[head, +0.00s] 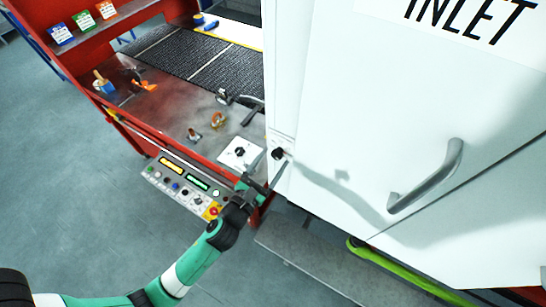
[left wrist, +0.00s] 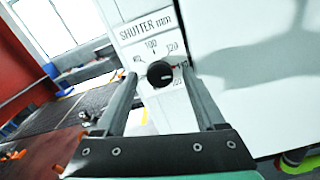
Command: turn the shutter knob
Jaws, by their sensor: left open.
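The shutter knob (head: 278,153) is a small round black knob on the narrow white panel beside the white cabinet. In the left wrist view the knob (left wrist: 160,73) sits below the "SHUTTER mm" label (left wrist: 145,28), within a printed number scale. A pale mark shows on the knob's face. My left gripper (head: 271,163) is open, its two fingers pointing at the panel. In the left wrist view the knob appears between the fingers (left wrist: 161,76); I cannot tell whether they reach around it. No contact shows. My right gripper is not in view.
The white cabinet door with an "INLET" label (head: 470,18) and a grey handle (head: 425,180) fills the right. A button panel (head: 185,187) lies left of my gripper. A metal tabletop (head: 175,100) holds small tools, with a black mesh belt (head: 190,55) behind.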

